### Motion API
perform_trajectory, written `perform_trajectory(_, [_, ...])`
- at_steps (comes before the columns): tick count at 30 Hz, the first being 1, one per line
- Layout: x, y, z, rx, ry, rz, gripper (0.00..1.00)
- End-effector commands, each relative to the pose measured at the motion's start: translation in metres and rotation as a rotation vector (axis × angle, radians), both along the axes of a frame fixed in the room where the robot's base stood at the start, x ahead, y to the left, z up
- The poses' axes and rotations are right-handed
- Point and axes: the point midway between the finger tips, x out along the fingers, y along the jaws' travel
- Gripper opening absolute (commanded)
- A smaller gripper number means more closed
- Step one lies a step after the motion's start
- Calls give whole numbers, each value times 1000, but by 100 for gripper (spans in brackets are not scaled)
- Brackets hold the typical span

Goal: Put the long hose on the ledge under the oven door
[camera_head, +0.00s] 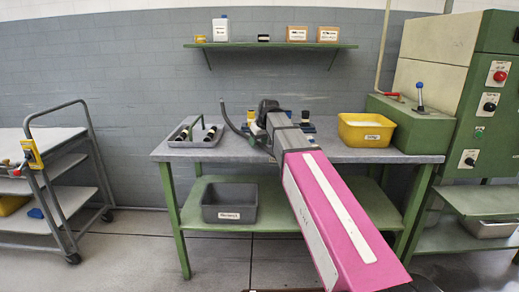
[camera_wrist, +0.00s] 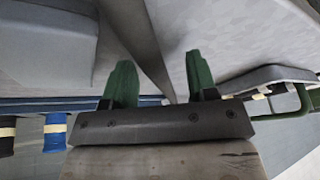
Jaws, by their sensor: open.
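A dark, curved hose (camera_head: 229,120) rises above the left part of the workbench, beside my gripper (camera_head: 259,131). In the wrist view, my gripper (camera_wrist: 158,62) has its two green fingers spread apart. A long dark grey strip (camera_wrist: 142,35) runs between them and looks like the hose; I cannot tell whether either finger touches it. My pink arm hides part of the bench. I cannot make out an oven door. A green ledge (camera_head: 485,202) juts from the green machine (camera_head: 482,110) at the right.
The grey workbench (camera_head: 400,155) carries a grey tray (camera_head: 178,143) of small parts on the left and a yellow bin (camera_head: 366,131) on the right. A dark bin (camera_head: 229,213) sits on its lower shelf. A trolley (camera_head: 55,150) stands at the left, with clear floor before it.

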Motion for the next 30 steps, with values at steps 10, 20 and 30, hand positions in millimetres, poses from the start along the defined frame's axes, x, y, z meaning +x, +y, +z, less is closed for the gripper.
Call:
perform_trajectory(10, [0,1,-1,1,-1,0,17])
perform_trajectory(20, [0,1,-1,1,0,0,0])
perform_trajectory(30, [2,1,30,1,-3,-1,0])
